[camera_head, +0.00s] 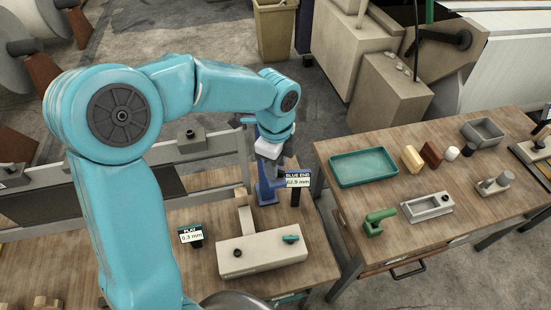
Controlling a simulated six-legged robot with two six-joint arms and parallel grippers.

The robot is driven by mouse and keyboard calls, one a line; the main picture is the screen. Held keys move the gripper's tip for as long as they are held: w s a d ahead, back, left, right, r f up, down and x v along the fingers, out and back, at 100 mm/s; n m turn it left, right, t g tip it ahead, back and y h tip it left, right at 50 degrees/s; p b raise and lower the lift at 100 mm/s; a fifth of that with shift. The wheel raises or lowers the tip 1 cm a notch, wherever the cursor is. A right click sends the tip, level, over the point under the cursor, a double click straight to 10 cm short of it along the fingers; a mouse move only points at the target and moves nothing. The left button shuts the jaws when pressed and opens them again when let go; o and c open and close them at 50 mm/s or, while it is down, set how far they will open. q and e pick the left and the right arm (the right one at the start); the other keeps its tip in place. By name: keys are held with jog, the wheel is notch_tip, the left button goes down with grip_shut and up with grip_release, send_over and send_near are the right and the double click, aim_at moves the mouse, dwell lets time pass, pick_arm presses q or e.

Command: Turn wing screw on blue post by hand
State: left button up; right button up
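The blue post (266,191) stands at the back right of the near wooden table, behind the beige block. My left arm comes in from the left, and its gripper (268,158) points down at the top of the post. The gripper seems to touch or nearly touch the post. The wing screw cannot be made out; the gripper may cover it. The fingers are too small to tell open from shut. A small display (297,180) beside the post reads "BLUE END 62.9 mm". My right gripper does not show.
A beige block (262,253) with a teal knob lies in front of the post. Another display (191,236) reads "PLAY 0.3 mm". The right table holds a green tray (362,168), a green clamp-like part (379,221) and a grey open box (428,207). A gap separates the tables.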

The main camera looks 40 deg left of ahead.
pick_arm(q)
notch_tip(320, 180, up, 3)
jog(key=shift+f+p, duration=0.2)
jog(key=shift+p, duration=0.45)
jog(key=shift+r, duration=1.7)
jog(key=shift+r, duration=0.1)
jog(key=shift+r, duration=0.35)
notch_tip(320, 180, up, 16)
jog(key=shift+f, duration=0.25)
